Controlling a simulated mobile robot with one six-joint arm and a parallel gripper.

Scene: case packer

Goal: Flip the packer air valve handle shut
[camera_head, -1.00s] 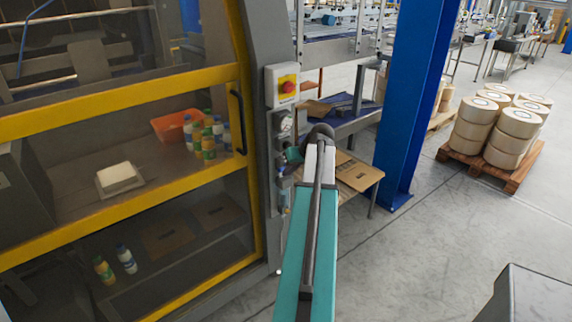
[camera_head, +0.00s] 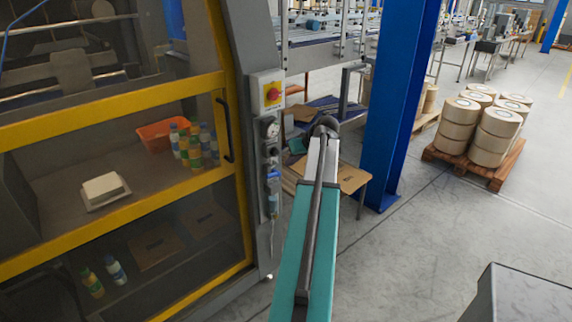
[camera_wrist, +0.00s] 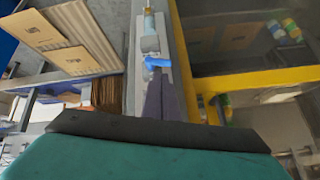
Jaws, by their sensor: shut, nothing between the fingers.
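The valve has a small blue handle (camera_wrist: 158,63), which in the wrist view appears to lie crosswise to the grey post and the fittings in line with it. In the head view the blue valve (camera_head: 272,176) sits low on the post, beside the yellow-framed door. My gripper (camera_wrist: 165,84) is shut and empty. Its dark fingertips end close to the handle in the wrist view, and I cannot tell whether they touch it. In the head view my arm hides the fingers.
A red and yellow switch box (camera_head: 269,92) and a round gauge (camera_head: 270,128) are above the valve on the post. The door's dark handle (camera_head: 226,130) is left of it. A cardboard-topped table (camera_head: 350,177) and a blue column (camera_head: 398,110) stand to the right.

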